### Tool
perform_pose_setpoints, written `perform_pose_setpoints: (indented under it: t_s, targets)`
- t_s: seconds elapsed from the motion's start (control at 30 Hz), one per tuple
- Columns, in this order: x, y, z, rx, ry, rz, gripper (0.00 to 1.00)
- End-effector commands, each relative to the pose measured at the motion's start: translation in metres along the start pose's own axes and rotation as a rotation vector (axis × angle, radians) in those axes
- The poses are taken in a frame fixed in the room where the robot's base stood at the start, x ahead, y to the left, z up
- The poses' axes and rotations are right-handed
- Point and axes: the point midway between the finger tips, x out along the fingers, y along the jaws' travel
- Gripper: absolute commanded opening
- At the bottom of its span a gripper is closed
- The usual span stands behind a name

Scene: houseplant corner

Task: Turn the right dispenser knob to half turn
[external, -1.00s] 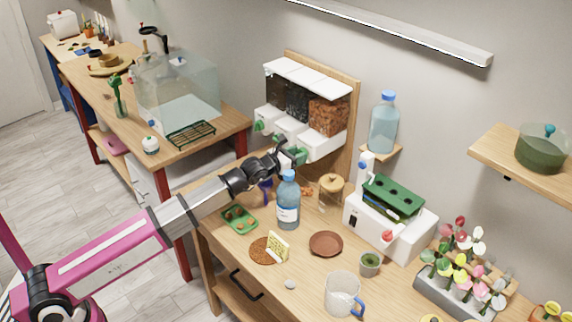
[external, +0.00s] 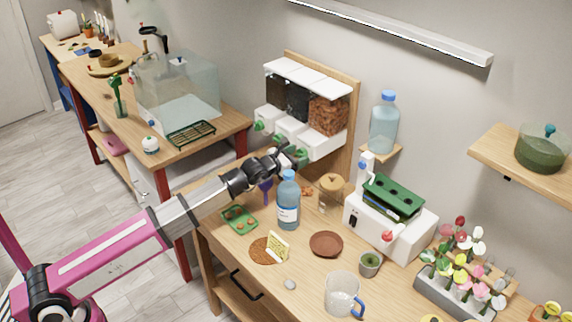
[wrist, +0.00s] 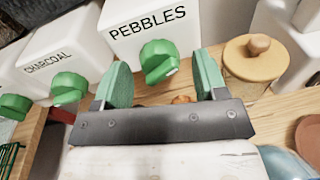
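The right dispenser knob (wrist: 158,60) is a green knob on the front of the white box labelled PEBBLES (wrist: 150,22) in the wrist view. My gripper (wrist: 162,82) has two green-padded fingers spread apart, one on each side of the knob with gaps between. The knob appears slightly ahead of the fingertips and is not gripped. In the external view my gripper (external: 293,156) is at the right end of the dispenser row, and it mostly hides this knob. The right dispenser (external: 328,114) holds brown pebbles.
The middle knob (wrist: 68,88) and left knob (wrist: 14,106) sit on neighbouring white boxes, the middle one labelled CHARCOAL. A wooden-lidded jar (wrist: 256,60) stands close to the right finger. A blue-capped bottle (external: 287,203) stands below my wrist on the wooden table.

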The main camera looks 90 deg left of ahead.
Motion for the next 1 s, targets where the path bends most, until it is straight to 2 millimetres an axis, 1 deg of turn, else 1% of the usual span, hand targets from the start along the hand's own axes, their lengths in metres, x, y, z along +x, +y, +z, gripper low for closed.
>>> perform_pose_setpoints:
  t_s: [0.2,0.37,0.47,0.57,0.8,0.9,1.0]
  targets:
    - [-0.001,0.000,0.001,0.000,-0.002,0.000,0.65]
    - [-0.010,0.000,0.001,-0.001,-0.003,-0.001,0.65]
    - [-0.022,0.000,0.000,0.000,-0.003,-0.001,0.65]
    - [-0.038,0.000,-0.001,0.000,-0.003,0.000,0.65]
    - [-0.085,0.001,-0.001,0.000,-0.003,0.000,0.65]
    - [-0.099,0.000,-0.001,0.000,-0.002,0.000,0.65]
    - [-0.107,0.000,0.000,0.000,-0.001,0.000,0.65]
